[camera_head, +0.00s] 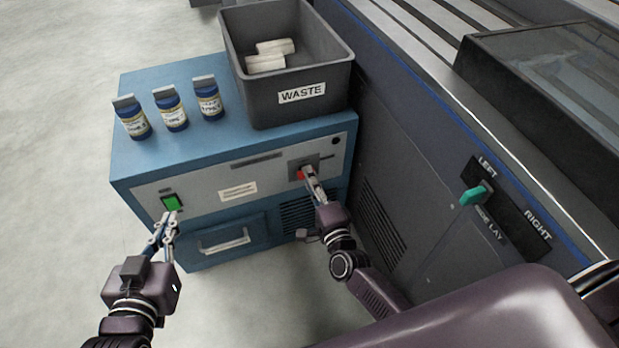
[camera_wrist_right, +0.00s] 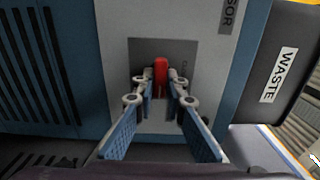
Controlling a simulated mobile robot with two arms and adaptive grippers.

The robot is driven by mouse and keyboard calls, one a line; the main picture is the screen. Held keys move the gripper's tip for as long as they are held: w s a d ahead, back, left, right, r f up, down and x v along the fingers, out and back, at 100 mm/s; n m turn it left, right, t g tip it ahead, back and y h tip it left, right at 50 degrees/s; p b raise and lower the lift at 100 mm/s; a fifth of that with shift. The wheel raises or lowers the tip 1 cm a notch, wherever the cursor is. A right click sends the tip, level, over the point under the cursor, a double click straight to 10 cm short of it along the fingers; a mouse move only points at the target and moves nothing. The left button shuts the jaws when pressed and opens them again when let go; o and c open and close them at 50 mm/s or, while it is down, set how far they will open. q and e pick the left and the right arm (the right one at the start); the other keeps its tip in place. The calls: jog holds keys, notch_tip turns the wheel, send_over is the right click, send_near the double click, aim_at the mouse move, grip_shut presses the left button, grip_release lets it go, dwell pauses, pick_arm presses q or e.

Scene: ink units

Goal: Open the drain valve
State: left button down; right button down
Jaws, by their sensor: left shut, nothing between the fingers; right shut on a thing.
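The drain valve has a red handle (camera_head: 301,174) on a grey plate at the right of the blue cabinet's front panel. In the right wrist view the red handle (camera_wrist_right: 161,75) stands between the fingertips of my right gripper (camera_wrist_right: 160,88). My right gripper (camera_head: 307,174) is shut on the handle, and its fingers hide part of it in the head view. My left gripper (camera_head: 168,218) is shut and empty, just in front of the panel below the green switch (camera_head: 171,203). Small lettering beside the valve is too blurred to read.
A grey WASTE bin (camera_head: 269,112) with white rolls stands on the cabinet (camera_head: 190,152), beside several blue bottles (camera_head: 170,110). A drawer (camera_head: 222,240) is below the panel. A dark machine (camera_head: 420,170) with a teal lever (camera_head: 475,195) stands close on the right. Floor is clear at left.

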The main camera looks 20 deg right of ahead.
jog(key=shift+w+d+r, duration=0.2)
jog(key=shift+d+r, duration=0.1)
jog(key=c, duration=2)
grip_release()
jog(key=shift+o, duration=0.2)
jog(key=shift+f, duration=0.1)
jog(key=shift+s, duration=0.1)
jog(key=s, duration=1.2)
jog(key=shift+f, duration=0.15)
